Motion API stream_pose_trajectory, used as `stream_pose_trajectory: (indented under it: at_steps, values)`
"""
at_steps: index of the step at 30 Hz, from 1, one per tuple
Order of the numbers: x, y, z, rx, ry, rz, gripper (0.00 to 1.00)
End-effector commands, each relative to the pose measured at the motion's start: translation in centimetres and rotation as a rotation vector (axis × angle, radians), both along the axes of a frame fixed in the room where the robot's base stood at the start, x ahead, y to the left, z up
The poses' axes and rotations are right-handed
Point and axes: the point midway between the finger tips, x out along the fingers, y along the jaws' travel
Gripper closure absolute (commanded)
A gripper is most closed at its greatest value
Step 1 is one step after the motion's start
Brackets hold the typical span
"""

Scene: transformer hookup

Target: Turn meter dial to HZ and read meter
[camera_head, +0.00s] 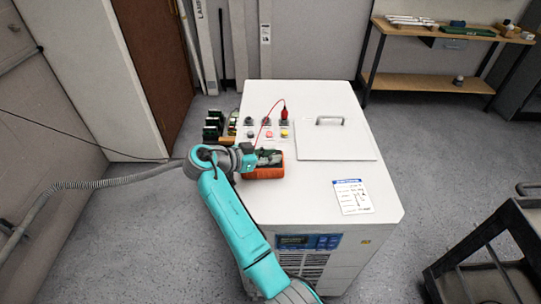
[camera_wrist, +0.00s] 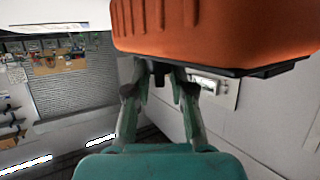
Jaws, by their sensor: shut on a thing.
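An orange, box-shaped meter (camera_head: 263,173) sits at the left edge of the white cabinet top. In the wrist view its orange body (camera_wrist: 215,30) fills the upper right, with a dark edge below. My gripper (camera_head: 252,160) is at the meter's left end. In the wrist view the fingers (camera_wrist: 158,82) close around a small dark part at the meter, which looks like its dial. The dial's markings and the meter's display are not readable in either view. A red lead (camera_head: 268,118) arcs from near the meter to a red plug (camera_head: 284,114).
A dark cart (camera_head: 490,255) is at right. A shelf bench (camera_head: 440,75) stands behind.

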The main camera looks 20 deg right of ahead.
Motion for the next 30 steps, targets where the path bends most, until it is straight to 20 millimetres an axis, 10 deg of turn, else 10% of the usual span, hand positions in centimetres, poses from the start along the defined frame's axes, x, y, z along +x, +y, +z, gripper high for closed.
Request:
stream_pose_trajectory:
  at_steps: [16,17,20,30]
  values:
    - [-0.07,-0.08,-0.39,0.002,0.008,-0.025,1.00]
    - [-0.07,-0.08,-0.39,0.002,0.008,-0.025,0.72]
    - [-0.06,-0.08,-0.34,0.001,0.007,-0.026,0.51]
    - [-0.04,0.20,-0.06,0.001,0.003,-0.024,0.51]
